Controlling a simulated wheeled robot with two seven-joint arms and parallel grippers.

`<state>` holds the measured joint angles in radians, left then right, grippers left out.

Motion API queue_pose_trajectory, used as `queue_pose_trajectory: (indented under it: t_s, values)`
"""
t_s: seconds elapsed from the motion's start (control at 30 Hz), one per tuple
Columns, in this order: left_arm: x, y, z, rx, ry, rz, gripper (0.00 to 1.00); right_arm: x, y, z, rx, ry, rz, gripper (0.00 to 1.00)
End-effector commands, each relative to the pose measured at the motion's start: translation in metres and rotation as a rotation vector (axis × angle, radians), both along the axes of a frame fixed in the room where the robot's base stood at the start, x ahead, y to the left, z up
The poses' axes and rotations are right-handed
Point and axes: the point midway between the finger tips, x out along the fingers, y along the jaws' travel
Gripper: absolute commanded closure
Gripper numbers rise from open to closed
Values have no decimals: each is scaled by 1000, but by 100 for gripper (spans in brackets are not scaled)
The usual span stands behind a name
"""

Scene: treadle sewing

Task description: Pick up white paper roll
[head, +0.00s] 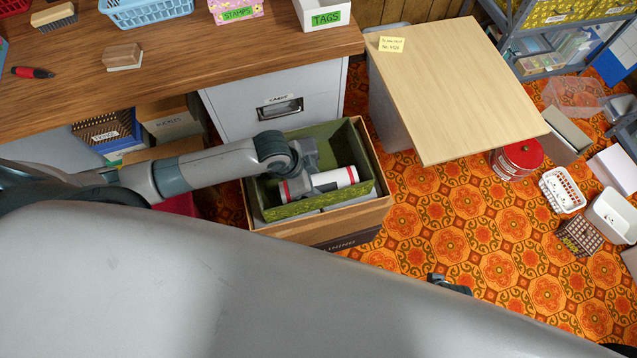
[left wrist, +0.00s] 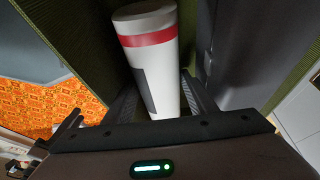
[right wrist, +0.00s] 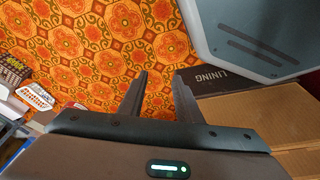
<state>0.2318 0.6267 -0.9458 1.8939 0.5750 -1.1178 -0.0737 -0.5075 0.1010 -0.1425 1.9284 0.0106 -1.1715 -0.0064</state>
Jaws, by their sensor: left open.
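The white paper roll (head: 338,178) has red bands and lies in a green box (head: 342,135), which sits inside a brown cardboard box (head: 345,229) on the floor. My left gripper (head: 306,182) reaches down into the box at the roll. In the left wrist view the roll (left wrist: 152,52) passes between the open fingers of my left gripper (left wrist: 160,98); whether they touch it I cannot tell. My right gripper (right wrist: 158,85) is open and empty, over the patterned floor near the cardboard box's side.
A wooden desk (head: 180,62) with a grey drawer cabinet (head: 275,98) stands behind the box. A light wooden table (head: 455,85) is to the right. A red tin (head: 517,160) and white baskets (head: 562,190) stand on the floor. The orange floor (head: 450,225) between is mostly clear.

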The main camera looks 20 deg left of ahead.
Motion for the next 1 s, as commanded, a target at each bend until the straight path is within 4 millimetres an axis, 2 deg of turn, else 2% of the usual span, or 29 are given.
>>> queue_pose_trajectory:
  t_s: [0.27,0.3,0.4,0.77,1.0]
  values:
    - [-1,-1,0,-1,2,-1,47,-5,-1,-4,0,9,-1,69]
    - [-1,-1,0,-1,2,-1,58,-5,-1,-4,-1,10,-1,69]
    - [-1,-1,0,-1,2,-1,80,-4,-1,-4,-1,8,-1,69]
    - [0,0,5,-1,0,-1,80,9,-1,1,-1,-13,-1,69]
    - [0,-1,30,-2,-1,-1,80,7,-1,-3,1,-16,-1,69]
